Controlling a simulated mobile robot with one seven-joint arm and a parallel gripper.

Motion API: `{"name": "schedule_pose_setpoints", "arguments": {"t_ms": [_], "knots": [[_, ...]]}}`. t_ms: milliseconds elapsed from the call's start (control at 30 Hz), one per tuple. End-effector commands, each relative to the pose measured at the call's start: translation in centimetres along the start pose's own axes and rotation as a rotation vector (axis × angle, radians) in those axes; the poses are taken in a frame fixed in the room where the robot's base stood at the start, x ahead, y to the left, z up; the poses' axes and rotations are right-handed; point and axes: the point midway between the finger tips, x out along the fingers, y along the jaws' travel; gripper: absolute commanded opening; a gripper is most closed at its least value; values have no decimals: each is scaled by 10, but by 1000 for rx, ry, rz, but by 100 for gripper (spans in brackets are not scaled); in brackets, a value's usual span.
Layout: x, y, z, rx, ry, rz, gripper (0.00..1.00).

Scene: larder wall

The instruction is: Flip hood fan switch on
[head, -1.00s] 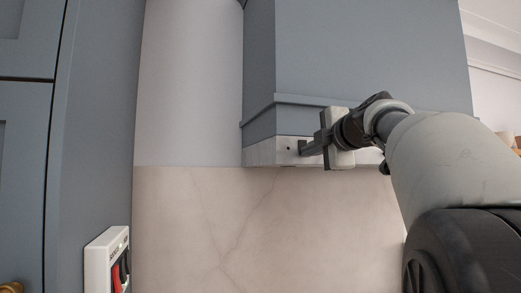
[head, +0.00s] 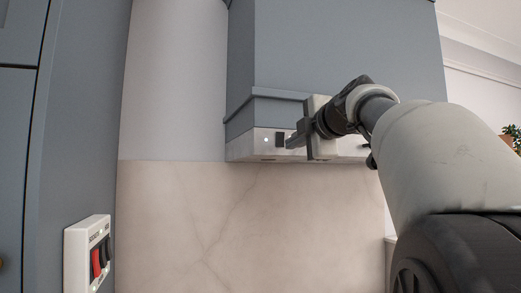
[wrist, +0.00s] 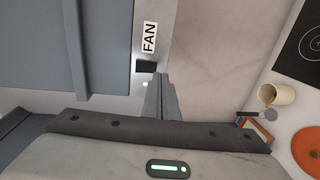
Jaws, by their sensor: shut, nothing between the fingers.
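The blue-grey hood (head: 340,50) has a pale strip (head: 245,147) along its lower edge. The dark fan switch (head: 280,139) sits on this strip, with a small lit white light (head: 266,140) to its left. In the wrist view the black switch (wrist: 146,67) lies below a "FAN" label (wrist: 149,38), and the light (wrist: 145,85) glows. My gripper (head: 289,143) is shut and empty. Its fingertips are just right of the switch in the head view; in the wrist view the shut fingers (wrist: 160,82) end close beside it. I cannot tell whether they touch it.
A white wall box (head: 88,255) with red and black rockers is on the cabinet side at lower left. A marble backsplash (head: 250,210) lies below the hood. The wrist view shows a cup (wrist: 276,94) and an orange round thing (wrist: 307,150) at right.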

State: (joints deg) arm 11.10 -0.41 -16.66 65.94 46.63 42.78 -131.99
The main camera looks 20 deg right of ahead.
Motion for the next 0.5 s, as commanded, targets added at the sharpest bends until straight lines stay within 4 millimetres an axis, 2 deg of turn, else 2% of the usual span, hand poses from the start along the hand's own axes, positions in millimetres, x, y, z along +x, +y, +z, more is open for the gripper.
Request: {"name": "schedule_pose_setpoints", "arguments": {"t_ms": [33, 200, 400, 500], "knots": [[-18, -6, 2, 0, -4, 6, 0], [-56, -14, 1, 1, -2, 5, 0], [-85, -20, 1, 0, -2, 5, 0], [-92, -20, 0, 0, -1, 5, 0]]}}
